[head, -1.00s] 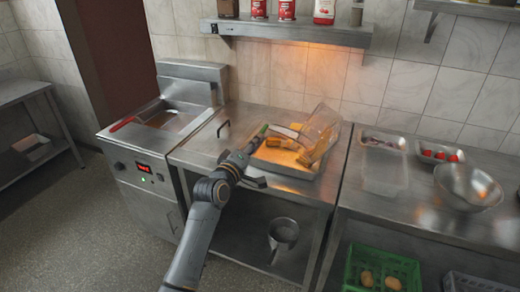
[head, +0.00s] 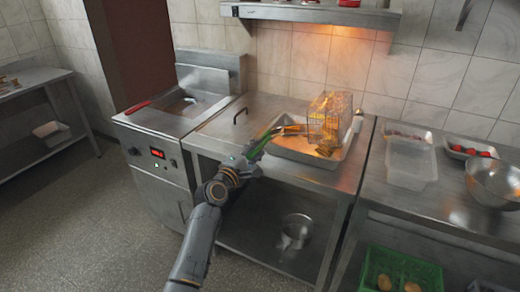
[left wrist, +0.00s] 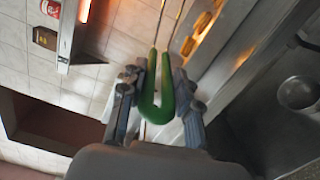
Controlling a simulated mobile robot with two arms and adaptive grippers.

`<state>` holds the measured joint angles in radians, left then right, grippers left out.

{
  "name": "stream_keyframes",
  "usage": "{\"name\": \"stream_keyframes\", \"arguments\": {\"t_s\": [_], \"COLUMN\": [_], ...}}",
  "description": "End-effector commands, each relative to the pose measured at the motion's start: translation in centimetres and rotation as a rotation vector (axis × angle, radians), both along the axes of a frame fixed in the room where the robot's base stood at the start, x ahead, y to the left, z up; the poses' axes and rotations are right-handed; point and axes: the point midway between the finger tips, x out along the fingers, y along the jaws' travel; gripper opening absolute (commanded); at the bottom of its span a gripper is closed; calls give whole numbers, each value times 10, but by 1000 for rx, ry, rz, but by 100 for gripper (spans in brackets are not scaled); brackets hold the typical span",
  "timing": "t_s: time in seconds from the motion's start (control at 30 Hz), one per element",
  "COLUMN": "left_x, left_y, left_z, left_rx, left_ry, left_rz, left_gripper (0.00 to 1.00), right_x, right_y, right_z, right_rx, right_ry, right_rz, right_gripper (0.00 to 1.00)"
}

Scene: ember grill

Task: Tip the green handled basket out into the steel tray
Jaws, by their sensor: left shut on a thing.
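The wire basket (head: 328,112) is over the right part of the steel tray (head: 290,153), with its long handle running down to the left. Golden pieces (head: 325,148) lie in the tray under and beside the basket, and more golden colour shows through its mesh; I cannot tell how much is still inside. My left gripper (head: 254,150) is shut on the green handle, left of the tray. In the left wrist view the green handle loop (left wrist: 157,103) sits between the two fingers. My right gripper is out of view.
The fryer (head: 165,130) with a red handle (head: 137,107) stands at left. A shelf (head: 310,14) hangs above the tray. At right are a clear container (head: 410,165), a tray of red items (head: 468,151) and a steel bowl (head: 497,183). A green crate (head: 400,268) is below.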

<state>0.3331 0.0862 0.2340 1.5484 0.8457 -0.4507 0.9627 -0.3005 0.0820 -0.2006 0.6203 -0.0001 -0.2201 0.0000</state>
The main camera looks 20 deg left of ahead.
Motion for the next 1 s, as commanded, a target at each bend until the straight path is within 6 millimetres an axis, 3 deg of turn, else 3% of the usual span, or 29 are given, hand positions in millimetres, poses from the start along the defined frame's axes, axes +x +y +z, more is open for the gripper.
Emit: {"name": "stream_keyframes", "arguments": {"t_s": [0.07, 0.6, 1.0], "left_x": [0, 1, 0], "left_y": [4, 8, 7], "left_z": [-10, -66, -75], "left_rx": [-70, -561, -655], "left_ry": [-3, 16, 18], "left_rz": [2, 0, -1], "left_gripper": [0, 0, 0], "right_x": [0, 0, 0], "right_y": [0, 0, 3], "right_z": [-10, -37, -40], "right_rx": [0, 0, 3], "right_ry": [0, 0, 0], "right_rz": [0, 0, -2], "right_gripper": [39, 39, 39]}}
